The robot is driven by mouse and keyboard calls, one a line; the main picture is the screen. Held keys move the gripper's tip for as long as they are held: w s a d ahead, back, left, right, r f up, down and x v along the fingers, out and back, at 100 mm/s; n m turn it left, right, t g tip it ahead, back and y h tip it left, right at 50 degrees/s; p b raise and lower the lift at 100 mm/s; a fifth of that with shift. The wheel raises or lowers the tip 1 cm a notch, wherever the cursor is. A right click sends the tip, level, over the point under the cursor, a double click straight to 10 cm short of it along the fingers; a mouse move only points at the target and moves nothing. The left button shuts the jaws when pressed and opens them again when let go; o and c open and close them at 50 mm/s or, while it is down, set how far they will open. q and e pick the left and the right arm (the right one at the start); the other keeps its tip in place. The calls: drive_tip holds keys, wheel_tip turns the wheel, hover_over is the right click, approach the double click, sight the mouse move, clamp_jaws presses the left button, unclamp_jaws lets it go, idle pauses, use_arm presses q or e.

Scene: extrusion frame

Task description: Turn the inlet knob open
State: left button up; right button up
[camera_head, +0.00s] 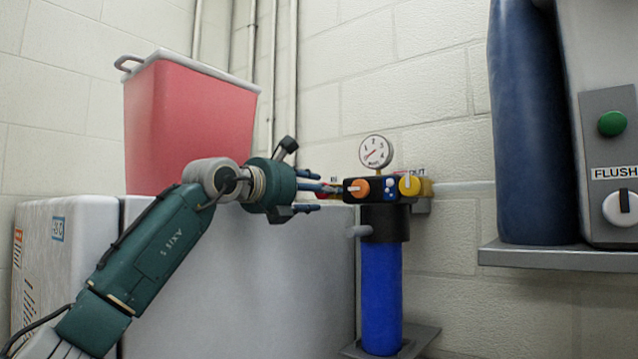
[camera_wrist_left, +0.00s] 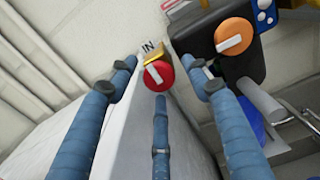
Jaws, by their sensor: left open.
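The inlet knob (camera_wrist_left: 158,75) is red with a white bar, beside an "IN" label (camera_wrist_left: 149,47) in the left wrist view; the bar lies slanted. In the head view only a bit of red shows behind my fingers at the left end of the filter unit (camera_head: 384,226). My left gripper (camera_head: 325,197) reaches in from the left. Its blue fingers are spread open in the left wrist view (camera_wrist_left: 160,82), with two on either side of the knob and one below it. They look empty, and I cannot tell whether any finger touches the knob. My right gripper is not in view.
An orange knob (camera_head: 360,187) and a yellow outlet knob (camera_head: 409,185) sit to the right, below a pressure gauge (camera_head: 376,152). A red cooler (camera_head: 190,125) stands on a grey cabinet (camera_head: 240,275). A shelf (camera_head: 560,256) holds a blue tank (camera_head: 535,130) and a flush panel (camera_head: 612,150).

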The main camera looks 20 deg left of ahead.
use_arm(q)
drive_tip(key=shift+r, duration=0.1)
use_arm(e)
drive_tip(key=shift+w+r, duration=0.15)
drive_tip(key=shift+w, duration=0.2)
use_arm(q)
drive_tip(key=shift+w, duration=0.15)
drive_tip(key=c, duration=1.2)
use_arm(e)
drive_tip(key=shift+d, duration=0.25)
use_arm(q)
drive_tip(key=shift+o, duration=0.2)
drive_tip(key=shift+n, duration=0.3)
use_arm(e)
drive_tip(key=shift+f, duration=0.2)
use_arm(q)
drive_tip(key=shift+f+n+b, duration=0.2)
drive_tip(key=shift+n+b, duration=2.95)
drive_tip(key=shift+n, duration=5.45)
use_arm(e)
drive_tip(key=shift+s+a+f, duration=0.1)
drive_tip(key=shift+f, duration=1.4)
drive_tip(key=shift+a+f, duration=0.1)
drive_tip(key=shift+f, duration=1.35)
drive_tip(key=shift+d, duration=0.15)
